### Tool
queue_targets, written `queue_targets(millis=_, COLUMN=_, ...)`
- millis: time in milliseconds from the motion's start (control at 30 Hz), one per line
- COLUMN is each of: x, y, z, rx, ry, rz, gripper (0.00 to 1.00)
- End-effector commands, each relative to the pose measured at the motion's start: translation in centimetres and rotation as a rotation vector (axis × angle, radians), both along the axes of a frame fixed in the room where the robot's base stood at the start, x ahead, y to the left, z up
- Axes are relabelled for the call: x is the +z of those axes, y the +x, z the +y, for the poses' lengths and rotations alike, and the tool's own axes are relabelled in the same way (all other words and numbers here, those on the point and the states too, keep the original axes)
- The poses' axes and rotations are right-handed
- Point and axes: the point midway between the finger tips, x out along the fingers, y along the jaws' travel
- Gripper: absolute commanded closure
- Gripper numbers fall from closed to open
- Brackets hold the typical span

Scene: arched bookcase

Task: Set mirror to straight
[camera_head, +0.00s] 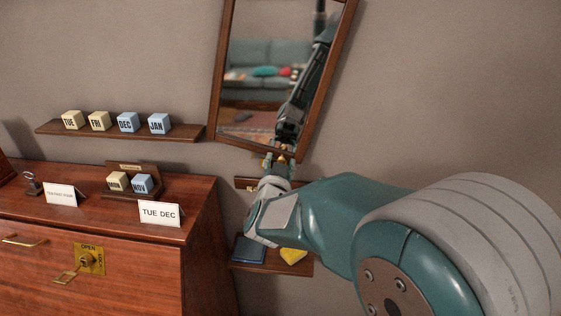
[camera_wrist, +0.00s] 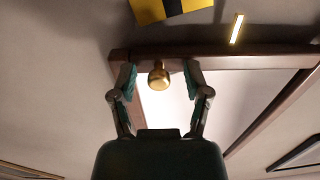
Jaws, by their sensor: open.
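The mirror (camera_head: 217,75) hangs on the wall in a dark wooden frame. It is tilted, its bottom edge sloping down to the right in the head view. A small brass knob (camera_wrist: 159,76) sits at the wooden frame edge (camera_wrist: 240,57) in the wrist view. My gripper (camera_wrist: 160,72) is open, with one finger on each side of the knob and a visible gap to both. In the head view my gripper (camera_head: 275,163) is at the mirror's lower edge, and my wrist partly hides what lies below it.
A wall shelf (camera_head: 180,132) with lettered blocks is at left. A low shelf (camera_head: 270,267) holds a dark blue item and a yellow item (camera_head: 293,255). The wall at right is bare.

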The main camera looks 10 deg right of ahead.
Motion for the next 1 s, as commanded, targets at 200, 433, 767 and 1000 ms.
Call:
queue_targets(millis=200, x=0.0, y=0.3, z=-0.1, rx=0.000, ry=0.001, rz=0.000, gripper=0.38)
queue_targets(millis=433, x=0.0, y=0.3, z=-0.1, rx=0.000, ry=0.000, rz=0.000, gripper=1.00)
queue_targets(millis=767, x=0.3, y=0.0, z=-1.2, rx=-0.003, ry=-0.044, rz=0.011, gripper=1.00)
queue_targets(millis=1000, x=1.2, y=-1.0, z=-4.3, rx=-0.004, ry=-0.207, rz=0.063, gripper=1.00)
